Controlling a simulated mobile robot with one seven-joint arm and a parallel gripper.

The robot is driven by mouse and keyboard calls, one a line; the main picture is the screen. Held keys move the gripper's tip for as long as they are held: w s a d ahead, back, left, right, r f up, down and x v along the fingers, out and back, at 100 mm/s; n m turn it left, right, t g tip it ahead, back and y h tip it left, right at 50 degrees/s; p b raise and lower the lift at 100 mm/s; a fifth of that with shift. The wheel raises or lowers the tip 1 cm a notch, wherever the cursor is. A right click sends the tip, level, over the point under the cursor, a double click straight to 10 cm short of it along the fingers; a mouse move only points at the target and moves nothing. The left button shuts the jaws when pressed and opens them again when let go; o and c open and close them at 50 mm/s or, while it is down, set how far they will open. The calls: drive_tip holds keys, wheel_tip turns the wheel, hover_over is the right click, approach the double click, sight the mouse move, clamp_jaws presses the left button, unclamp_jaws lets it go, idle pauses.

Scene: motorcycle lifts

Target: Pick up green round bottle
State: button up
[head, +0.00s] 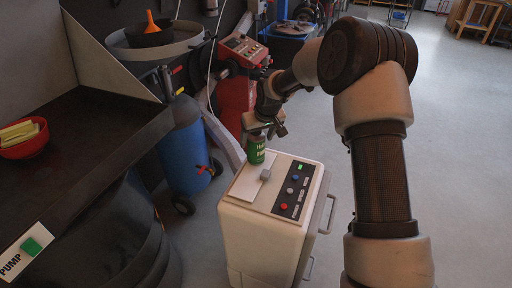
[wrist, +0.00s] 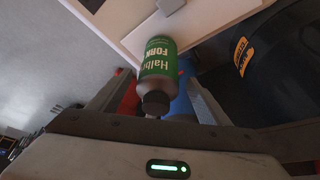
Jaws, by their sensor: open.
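The green round bottle (head: 256,155) stands on the near-white top of a cabinet, at its back left corner. In the wrist view the bottle (wrist: 158,62) has a green label with white lettering and a dark cap, and the cap end points toward my gripper. My gripper (head: 261,131) is right above the bottle in the head view and hides its upper part. In the wrist view my open gripper (wrist: 157,82) has one finger on each side of the bottle, with gaps visible between.
The white cabinet (head: 255,235) carries a small grey block (head: 265,174) and a dark button panel (head: 295,188) near the bottle. A blue drum (head: 187,150) and a red machine (head: 237,95) stand behind. A dark bench (head: 85,150) with a red bowl (head: 24,142) is at left.

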drive_tip(key=x, duration=0.3)
drive_tip(key=shift+w+f, duration=0.15)
drive_tip(key=shift+c, duration=0.4)
drive_tip(key=c, duration=1.3)
